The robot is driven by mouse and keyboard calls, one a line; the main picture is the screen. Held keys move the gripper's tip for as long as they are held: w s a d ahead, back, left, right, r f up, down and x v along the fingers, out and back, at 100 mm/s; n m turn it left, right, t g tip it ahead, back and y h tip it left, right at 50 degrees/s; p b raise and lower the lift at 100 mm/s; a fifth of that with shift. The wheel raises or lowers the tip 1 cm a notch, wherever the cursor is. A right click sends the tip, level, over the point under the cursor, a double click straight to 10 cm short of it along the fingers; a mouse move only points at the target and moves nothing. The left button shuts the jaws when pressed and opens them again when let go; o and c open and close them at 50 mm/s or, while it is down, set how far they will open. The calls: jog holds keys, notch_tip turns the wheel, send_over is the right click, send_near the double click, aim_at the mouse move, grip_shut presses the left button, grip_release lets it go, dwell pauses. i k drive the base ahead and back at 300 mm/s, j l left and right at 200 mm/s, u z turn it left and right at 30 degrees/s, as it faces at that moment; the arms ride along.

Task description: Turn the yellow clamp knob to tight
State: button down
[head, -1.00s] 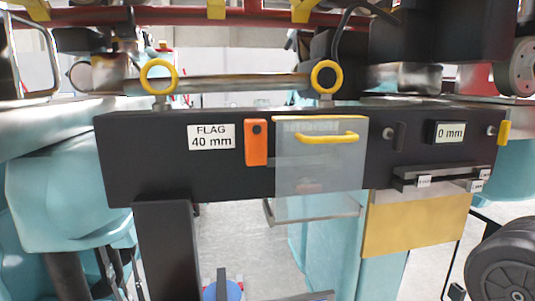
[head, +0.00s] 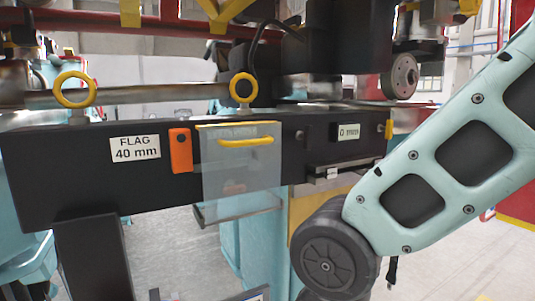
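A small yellow part (head: 389,129) sits at the right end of the black beam (head: 90,183) in the head view. It may be the clamp knob, but I cannot tell for sure, nor whether it is tight. A "0 mm" label (head: 347,132) is on the beam just left of it. My arm crosses the right side of the view, close to the yellow part in the picture. My gripper is out of view, so its state and distance from the yellow part are hidden.
Two yellow rings (head: 75,90) (head: 243,87) stand above the beam along a metal rod (head: 160,94). A clear cover (head: 240,172) with a yellow handle (head: 246,142) hangs beside an orange block (head: 181,150). A "FLAG 40 mm" label (head: 135,148) is at left. Open floor (head: 470,250) shows lower right.

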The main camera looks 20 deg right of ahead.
aim_at(389, 128)
jog(key=l+z, duration=0.15)
jog(key=z, duration=0.2)
jog(key=l+z, duration=0.2)
jog(key=z, duration=0.15)
jog(key=k, duration=0.05)
